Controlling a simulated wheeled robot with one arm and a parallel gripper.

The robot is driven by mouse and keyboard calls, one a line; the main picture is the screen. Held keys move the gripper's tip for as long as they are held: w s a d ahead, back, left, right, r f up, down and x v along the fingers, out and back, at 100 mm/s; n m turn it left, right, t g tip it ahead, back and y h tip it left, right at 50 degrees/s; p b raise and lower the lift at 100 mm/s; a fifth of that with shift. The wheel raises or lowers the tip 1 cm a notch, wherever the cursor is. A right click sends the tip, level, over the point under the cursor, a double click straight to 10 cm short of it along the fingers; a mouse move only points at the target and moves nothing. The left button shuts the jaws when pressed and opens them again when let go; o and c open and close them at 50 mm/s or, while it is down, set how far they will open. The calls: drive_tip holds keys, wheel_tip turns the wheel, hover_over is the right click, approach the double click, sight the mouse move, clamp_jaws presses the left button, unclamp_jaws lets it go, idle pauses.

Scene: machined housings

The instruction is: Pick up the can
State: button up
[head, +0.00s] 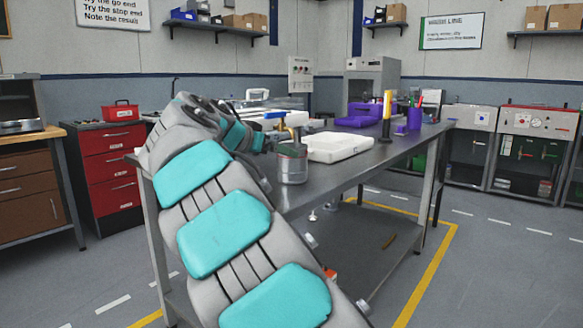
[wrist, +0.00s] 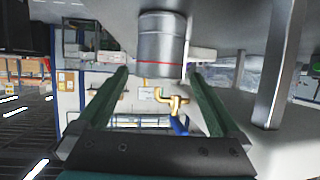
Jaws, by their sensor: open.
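The can (head: 292,168) is a grey metal cylinder with a thin red band, standing on the near left part of the dark workbench (head: 400,152). My arm reaches in from the front, and my gripper is mostly hidden beside the can in the head view. In the wrist view the picture is inverted, and the can (wrist: 162,45) hangs from the top. My gripper (wrist: 160,72) is open and empty there, its two green fingers apart on either side of the can's near end. I cannot tell whether they overlap it.
A white tray (head: 338,147) lies just right of the can. A yellow hook-shaped piece with a blue part (wrist: 174,101) shows beyond the fingers in the wrist view. Purple bins (head: 362,113) and a yellow-handled item (head: 387,103) stand farther back. The bench's front right is clear.

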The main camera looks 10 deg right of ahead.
drive_tip(key=x, duration=0.6)
drive_tip(key=shift+d+p, duration=0.1)
drive_tip(key=shift+p, duration=0.3)
drive_tip(key=shift+p+x, duration=0.65)
drive_tip(key=shift+x, duration=2.1)
drive_tip(key=shift+r, duration=0.2)
drive_tip(key=c, duration=1.1)
